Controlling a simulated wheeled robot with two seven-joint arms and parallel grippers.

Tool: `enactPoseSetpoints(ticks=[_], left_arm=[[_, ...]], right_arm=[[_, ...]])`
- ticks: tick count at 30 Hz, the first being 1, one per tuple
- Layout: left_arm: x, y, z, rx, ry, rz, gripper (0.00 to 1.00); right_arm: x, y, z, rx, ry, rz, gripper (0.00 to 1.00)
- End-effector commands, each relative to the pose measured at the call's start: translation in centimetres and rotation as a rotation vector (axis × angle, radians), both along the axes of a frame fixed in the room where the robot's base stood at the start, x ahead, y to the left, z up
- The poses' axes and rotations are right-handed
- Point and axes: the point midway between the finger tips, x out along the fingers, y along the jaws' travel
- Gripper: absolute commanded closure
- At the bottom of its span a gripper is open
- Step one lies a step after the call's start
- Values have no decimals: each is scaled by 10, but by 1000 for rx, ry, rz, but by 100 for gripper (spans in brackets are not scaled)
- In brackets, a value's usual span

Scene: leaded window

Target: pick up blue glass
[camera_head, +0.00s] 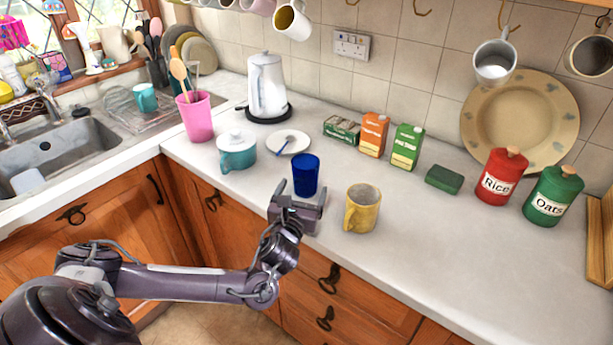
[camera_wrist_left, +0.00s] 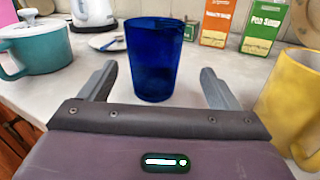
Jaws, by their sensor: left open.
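The blue glass (camera_head: 305,174) stands upright on the white counter near its front edge. In the left wrist view the blue glass (camera_wrist_left: 154,60) is straight ahead, between the lines of the two open fingers. My left gripper (camera_head: 299,199) is just in front of the glass, on the near side, with its fingers pointing at it. The left gripper also shows in the wrist view (camera_wrist_left: 158,88), its fingers apart and nothing held. The glass's lower part is partly hidden by the gripper in the head view. My right gripper is not in view.
A yellow mug (camera_head: 361,208) stands close right of the glass. A teal lidded pot (camera_head: 236,152) is to its left, and a white plate (camera_head: 289,142) with a blue-handled utensil lies behind. Cartons (camera_head: 374,134) and Rice (camera_head: 499,177) and Oats (camera_head: 552,196) canisters stand farther right.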

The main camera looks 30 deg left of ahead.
Motion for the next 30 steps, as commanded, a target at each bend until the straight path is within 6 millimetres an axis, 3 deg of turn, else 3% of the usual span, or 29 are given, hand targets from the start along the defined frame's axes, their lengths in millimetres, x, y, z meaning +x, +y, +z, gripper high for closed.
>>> enactPoseSetpoints(ticks=[3,6,15,21,29,30], left_arm=[[18,7,2,1,-1,2,17],[26,10,1,0,0,1,17],[52,27,-3,1,0,3,17],[72,34,-6,-2,1,1,17],[74,35,-7,-2,2,0,17],[74,35,-7,-2,2,0,21]], right_arm=[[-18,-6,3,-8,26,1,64],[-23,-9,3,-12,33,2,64],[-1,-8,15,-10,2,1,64],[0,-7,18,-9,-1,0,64],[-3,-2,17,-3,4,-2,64],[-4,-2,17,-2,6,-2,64]])
